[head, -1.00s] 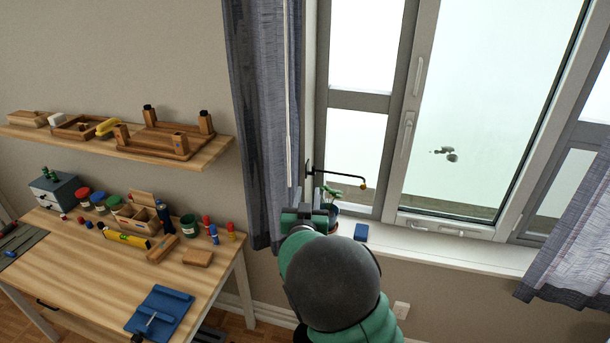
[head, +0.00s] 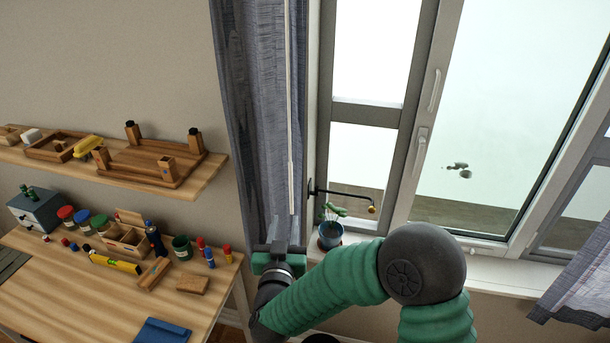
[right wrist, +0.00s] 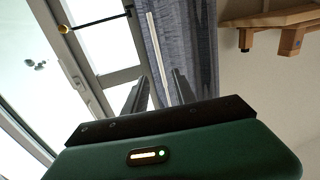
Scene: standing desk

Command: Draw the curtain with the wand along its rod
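The grey-blue curtain (head: 255,110) hangs gathered at the left side of the window. A thin white wand (head: 289,120) hangs down its front near the right edge. My right gripper (head: 286,230) is at the wand's lower end, in front of the curtain. In the right wrist view, its two fingers (right wrist: 161,80) stand apart, with the wand (right wrist: 158,55) lined up between them. Contact with the wand cannot be seen. The rod is out of view above. A second curtain panel (head: 585,265) hangs at the far right. My left gripper is not in view.
A potted plant (head: 330,234) on the sill (head: 500,276) and a black bracket with a brass tip (head: 345,196) are just right of the gripper. A wooden shelf (head: 205,180) and a cluttered desk (head: 80,280) stand at left.

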